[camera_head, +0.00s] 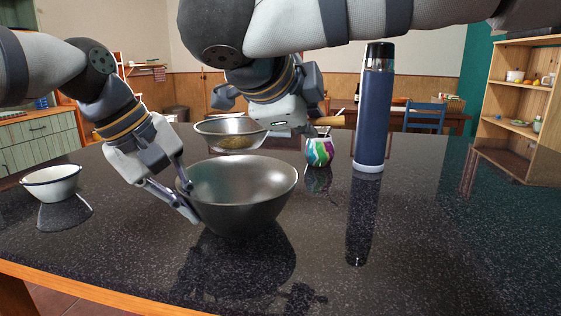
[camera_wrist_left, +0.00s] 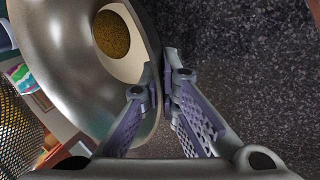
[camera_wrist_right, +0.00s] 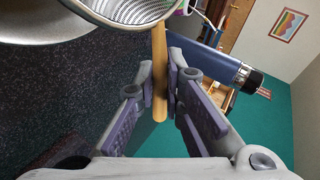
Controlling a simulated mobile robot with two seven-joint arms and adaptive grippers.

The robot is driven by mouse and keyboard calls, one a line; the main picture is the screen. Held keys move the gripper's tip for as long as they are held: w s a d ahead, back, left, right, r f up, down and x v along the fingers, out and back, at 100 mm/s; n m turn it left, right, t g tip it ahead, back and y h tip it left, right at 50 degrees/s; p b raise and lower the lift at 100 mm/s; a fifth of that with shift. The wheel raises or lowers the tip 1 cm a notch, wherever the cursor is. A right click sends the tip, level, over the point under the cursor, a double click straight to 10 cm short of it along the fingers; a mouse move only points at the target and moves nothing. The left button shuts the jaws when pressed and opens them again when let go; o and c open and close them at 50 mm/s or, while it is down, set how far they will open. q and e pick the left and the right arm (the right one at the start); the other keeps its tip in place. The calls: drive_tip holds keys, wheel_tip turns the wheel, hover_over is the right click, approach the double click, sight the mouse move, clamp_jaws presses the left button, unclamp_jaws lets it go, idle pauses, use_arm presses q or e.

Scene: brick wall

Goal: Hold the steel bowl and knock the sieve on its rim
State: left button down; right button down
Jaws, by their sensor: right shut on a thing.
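The steel bowl (camera_head: 245,205) stands upright on the dark counter. My left gripper (camera_head: 191,204) is at its left rim, one finger inside and one outside; in the left wrist view (camera_wrist_left: 160,85) the fingers straddle the wall, but I cannot tell whether they press on it. A brown round patch (camera_wrist_left: 112,33) shows within the bowl in that view. The sieve (camera_head: 230,128) is held above and behind the bowl, apart from it. My right gripper (camera_wrist_right: 165,85) is shut on its wooden handle (camera_wrist_right: 159,75). In the head view my right arm hides part of the handle.
A white enamel bowl (camera_head: 52,184) stands at the left. A multicoloured cup (camera_head: 319,152) and a tall blue flask (camera_head: 373,115) stand right of and behind the steel bowl. The counter's front and right are clear. A wooden shelf (camera_head: 520,105) stands beyond.

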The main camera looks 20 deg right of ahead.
use_arm(q)
drive_tip(key=c, duration=1.7)
unclamp_jaws()
